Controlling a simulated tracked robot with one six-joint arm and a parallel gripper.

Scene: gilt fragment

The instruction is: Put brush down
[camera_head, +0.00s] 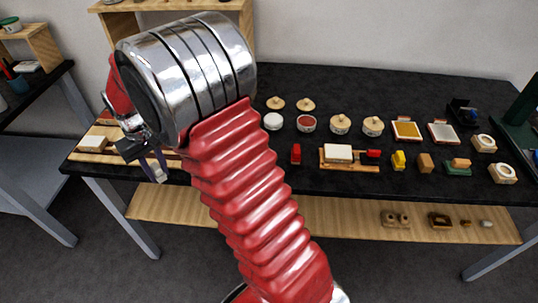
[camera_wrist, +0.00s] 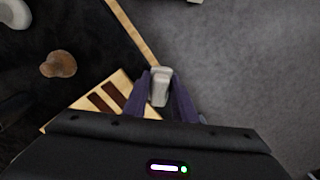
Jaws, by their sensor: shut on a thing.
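My gripper (camera_head: 157,168) hangs near the front edge of the black table (camera_head: 270,180), toward its left end. In the wrist view its two purple fingers (camera_wrist: 160,97) are shut on a pale, blocky end of a thing, which I take as the brush (camera_wrist: 159,82). The rest of the brush is hidden by the fingers or out of sight. A wooden rack (camera_wrist: 122,82) with dark slots lies just left of the fingers in the wrist view. I cannot tell whether the brush touches anything.
A wooden board with a white block (camera_head: 92,143) lies at the table's left end. Jars, pads and small blocks crowd the table right of my arm, including a red block (camera_head: 296,154). A wooden shelf (camera_head: 330,220) runs below. A brown round thing (camera_wrist: 58,65) shows in the wrist view.

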